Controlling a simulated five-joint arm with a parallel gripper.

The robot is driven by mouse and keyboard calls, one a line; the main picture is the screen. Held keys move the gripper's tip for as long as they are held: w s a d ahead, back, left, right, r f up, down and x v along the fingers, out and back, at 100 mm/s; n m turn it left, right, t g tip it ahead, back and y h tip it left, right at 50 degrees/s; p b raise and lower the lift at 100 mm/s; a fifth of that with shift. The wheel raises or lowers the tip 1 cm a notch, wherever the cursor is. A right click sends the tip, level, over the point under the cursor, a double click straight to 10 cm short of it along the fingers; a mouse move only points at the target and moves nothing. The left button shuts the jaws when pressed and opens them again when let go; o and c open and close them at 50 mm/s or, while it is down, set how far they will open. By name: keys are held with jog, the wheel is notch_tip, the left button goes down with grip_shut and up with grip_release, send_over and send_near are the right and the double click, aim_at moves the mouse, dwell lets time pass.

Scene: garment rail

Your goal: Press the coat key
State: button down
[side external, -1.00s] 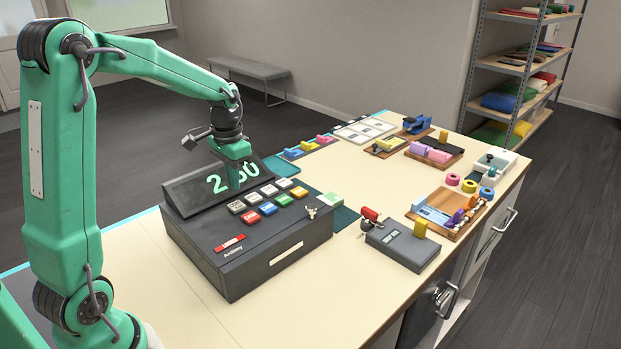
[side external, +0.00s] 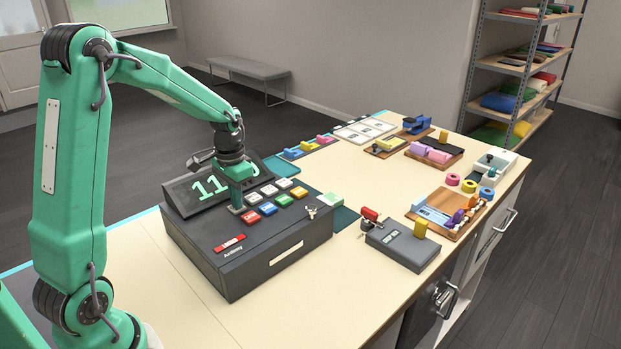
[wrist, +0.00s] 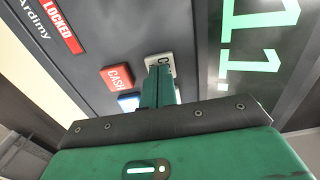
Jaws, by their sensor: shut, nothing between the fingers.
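The till (side external: 245,245) is a dark box with a slanted display (side external: 183,197) and rows of coloured keys. In the wrist view a pale key (wrist: 158,62) shows letters starting with C, the rest hidden by my fingers, so I cannot read it fully. My gripper (side external: 236,210) is shut and empty, pointing down at that front-left pale key and covering it in the side view. In the wrist view the fingertips (wrist: 158,75) overlap the key; they look at or just above its top. The display reads 11 and then digits partly hidden by my gripper.
The red CASH key (wrist: 117,77) sits right beside the fingertips, with a blue key (wrist: 128,101) beyond it. A red LOCKED label (side external: 229,243) is on the till's front left. A grey box (side external: 403,245) stands to the right. The front of the counter is clear.

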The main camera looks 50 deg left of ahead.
jog(key=shift+s+f, duration=0.15)
jog(key=shift+f, duration=0.6)
notch_tip(320, 180, up, 15)
jog(key=shift+w, duration=0.25)
jog(key=shift+f, duration=0.15)
dwell(0.6)
jog(key=s+d+r+t, duration=0.1)
jog(key=s+d+t, duration=0.4)
jog(key=s+d, duration=1)
jog(key=shift+s+d+t, duration=0.3)
jog(key=shift+s+d, duration=0.1)
jog(key=shift+s, duration=0.1)
